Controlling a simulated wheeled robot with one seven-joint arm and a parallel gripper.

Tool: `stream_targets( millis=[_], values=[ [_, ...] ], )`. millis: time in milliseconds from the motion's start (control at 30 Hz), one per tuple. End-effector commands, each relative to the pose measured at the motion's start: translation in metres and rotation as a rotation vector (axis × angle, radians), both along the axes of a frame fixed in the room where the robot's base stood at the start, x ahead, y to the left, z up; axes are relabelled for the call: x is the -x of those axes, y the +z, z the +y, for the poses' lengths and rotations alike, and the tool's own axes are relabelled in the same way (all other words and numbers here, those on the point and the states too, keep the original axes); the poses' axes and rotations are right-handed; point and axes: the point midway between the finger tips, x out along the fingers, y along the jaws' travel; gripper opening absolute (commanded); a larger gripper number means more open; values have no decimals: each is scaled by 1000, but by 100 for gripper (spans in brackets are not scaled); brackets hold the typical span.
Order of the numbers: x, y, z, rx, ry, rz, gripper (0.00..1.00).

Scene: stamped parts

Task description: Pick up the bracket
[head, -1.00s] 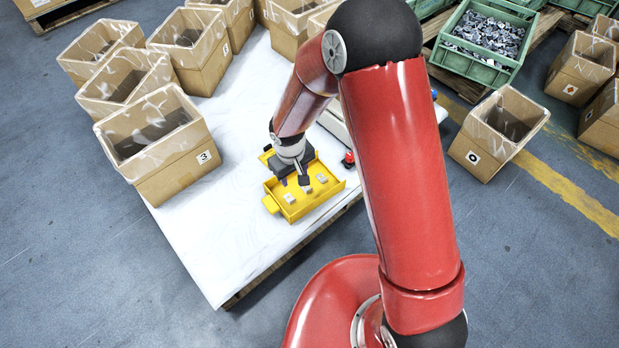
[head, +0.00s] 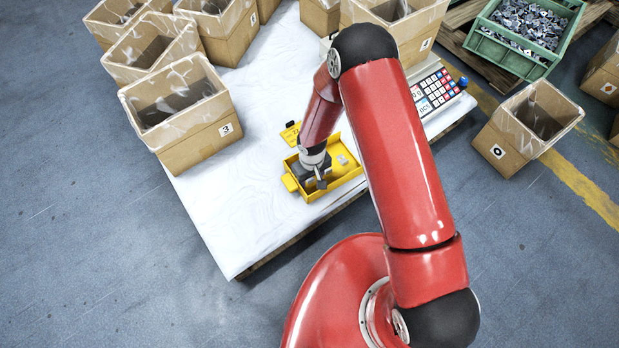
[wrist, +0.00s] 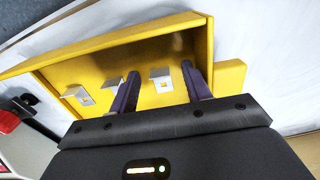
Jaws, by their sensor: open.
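The yellow tray (head: 340,186) lies on the white-covered table; its wall also shows in the wrist view (wrist: 110,40). Three small grey bent-metal brackets are visible in it in the wrist view. One bracket (wrist: 161,74) lies between the two dark fingers of my gripper (wrist: 160,70), with gaps on both sides. A second bracket (wrist: 111,82) is just left of the left finger, and a third (wrist: 76,96) is farther left. My gripper (head: 321,183) is open and over the left part of the tray in the head view. There, one bracket (head: 342,159) shows; my arm hides others.
Cardboard boxes with plastic liners (head: 185,120) stand along the table's left and back. A device with a keypad (head: 436,90) is at the right edge. A green crate of metal parts (head: 525,30) and a box (head: 525,125) stand beyond. The table's front left is clear.

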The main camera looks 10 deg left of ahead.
Motion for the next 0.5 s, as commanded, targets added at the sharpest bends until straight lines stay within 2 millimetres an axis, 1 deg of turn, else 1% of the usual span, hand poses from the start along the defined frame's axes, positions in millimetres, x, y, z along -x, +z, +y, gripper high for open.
stream_targets(
  millis=[200,233,500],
  values=[
    [0,-1,0,-1,0,-1,48],
    [0,-1,0,-1,0,-1,47],
    [0,-1,0,0,-1,0,12]
  ],
)
